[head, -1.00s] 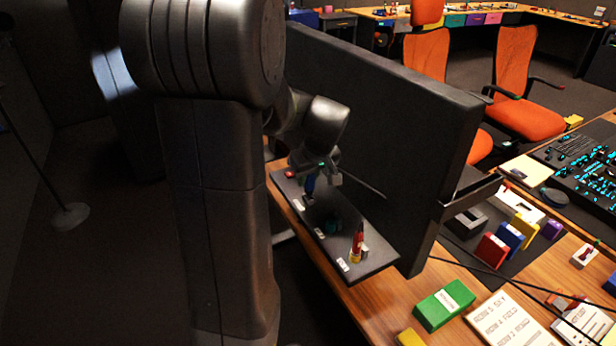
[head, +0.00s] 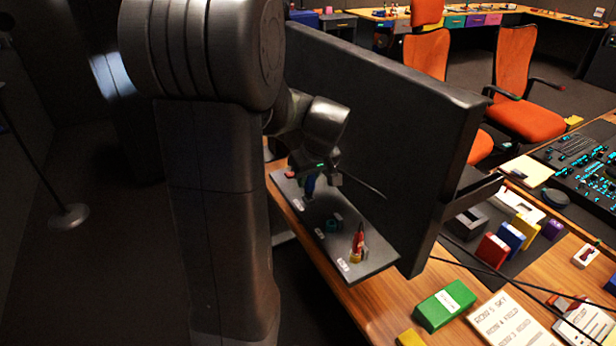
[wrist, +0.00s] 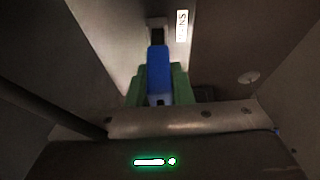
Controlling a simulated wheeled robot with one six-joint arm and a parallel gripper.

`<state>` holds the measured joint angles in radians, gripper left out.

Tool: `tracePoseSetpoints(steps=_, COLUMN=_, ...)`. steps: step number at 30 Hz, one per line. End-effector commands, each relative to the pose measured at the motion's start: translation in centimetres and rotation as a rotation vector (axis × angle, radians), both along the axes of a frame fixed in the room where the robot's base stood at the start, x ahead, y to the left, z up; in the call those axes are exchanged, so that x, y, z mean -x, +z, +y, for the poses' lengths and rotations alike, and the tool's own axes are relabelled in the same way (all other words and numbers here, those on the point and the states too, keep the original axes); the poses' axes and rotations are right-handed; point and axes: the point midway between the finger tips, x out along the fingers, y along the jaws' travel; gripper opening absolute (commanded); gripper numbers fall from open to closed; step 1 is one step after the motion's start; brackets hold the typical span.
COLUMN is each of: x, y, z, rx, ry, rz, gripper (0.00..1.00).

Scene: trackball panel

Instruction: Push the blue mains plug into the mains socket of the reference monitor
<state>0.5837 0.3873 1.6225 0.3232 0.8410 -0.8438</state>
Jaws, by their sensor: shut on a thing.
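The blue mains plug (wrist: 158,75) is held between the green finger pads of my gripper (wrist: 158,90). In the head view the blue plug (head: 310,184) shows under my gripper (head: 316,178), low over the far part of the dark connector panel (head: 375,262). In the wrist view a dark part (wrist: 157,36), the socket or the plug's front, lies just beyond the blue body. A white label (wrist: 181,25) ending in "NS" is beside it. I cannot tell whether the plug is in the mains socket. The reference monitor (head: 400,130) stands behind the panel.
A red and yellow plug (head: 357,246) stands upright at the panel's near end. A teal ring socket (head: 333,224) lies between it and my gripper. The monitor's large dark slab rises close beside my arm. A green box (head: 444,305) lies on the wooden desk.

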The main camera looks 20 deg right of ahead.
Motion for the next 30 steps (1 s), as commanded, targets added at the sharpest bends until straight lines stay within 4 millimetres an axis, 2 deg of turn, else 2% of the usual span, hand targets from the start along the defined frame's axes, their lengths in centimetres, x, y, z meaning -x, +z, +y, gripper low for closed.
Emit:
tracePoseSetpoints(steps=29, x=0.0, y=-2.6, z=0.0, rx=0.000, ry=0.000, rz=0.000, gripper=0.02)
tracePoseSetpoints(steps=30, x=0.0, y=-2.4, z=0.0, rx=0.000, ry=0.000, rz=0.000, gripper=0.28)
